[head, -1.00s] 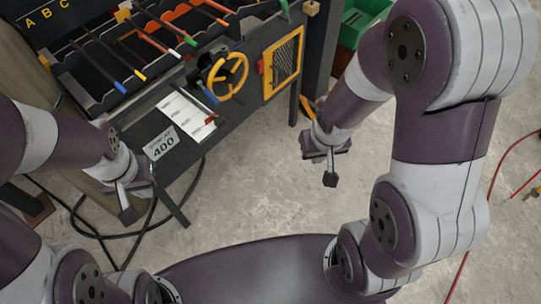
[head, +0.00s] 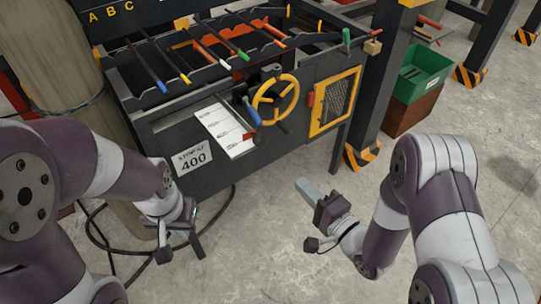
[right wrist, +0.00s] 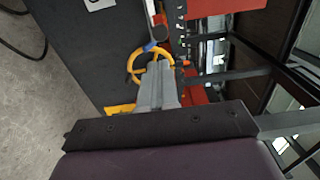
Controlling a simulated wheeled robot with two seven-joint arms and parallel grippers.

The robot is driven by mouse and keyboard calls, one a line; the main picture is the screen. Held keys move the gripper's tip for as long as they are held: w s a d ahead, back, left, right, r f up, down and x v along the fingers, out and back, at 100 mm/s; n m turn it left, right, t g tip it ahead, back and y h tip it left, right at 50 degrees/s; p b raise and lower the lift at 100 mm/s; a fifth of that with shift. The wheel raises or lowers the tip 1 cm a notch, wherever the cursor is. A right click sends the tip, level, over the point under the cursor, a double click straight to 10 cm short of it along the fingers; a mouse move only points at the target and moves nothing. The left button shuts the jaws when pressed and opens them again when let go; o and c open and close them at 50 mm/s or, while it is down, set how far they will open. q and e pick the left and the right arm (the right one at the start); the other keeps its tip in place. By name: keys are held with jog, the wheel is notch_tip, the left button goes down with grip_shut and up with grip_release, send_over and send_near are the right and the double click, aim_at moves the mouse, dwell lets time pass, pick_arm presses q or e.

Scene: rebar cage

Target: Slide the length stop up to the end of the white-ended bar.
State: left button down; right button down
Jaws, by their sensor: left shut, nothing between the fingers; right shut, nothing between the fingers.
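The white-ended bar (head: 208,66) lies in the rack among other bars, its white tip facing me. I cannot make out the length stop for certain; a red pointer (head: 250,135) sits beside a white scale strip (head: 222,130). A card (head: 193,158) on the front reads "STOP AT 400". A yellow handwheel (head: 275,99) is on the front panel; it also shows in the right wrist view (right wrist: 138,66). My right gripper (head: 306,188) is shut and empty, in front of the bench and short of the wheel. My left gripper (head: 190,214) is shut and empty, low in front of the card.
A blue-ended lever (head: 252,112) stands beside the wheel. A yellow-framed mesh panel (head: 335,101) is to its right. A green bin (head: 418,72) stands beyond a dark post with a striped foot. A black cable lies on the floor below the bench; the floor between my arms is clear.

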aim_at(263, 144)
jog(key=x, duration=1.3)
jog(key=shift+w+a, duration=0.2)
jog(key=shift+w, duration=0.1)
jog(key=shift+w+a, duration=0.2)
jog(key=shift+w, duration=0.05)
jog(key=shift+w+a, duration=0.2)
jog(key=shift+w, duration=0.1)
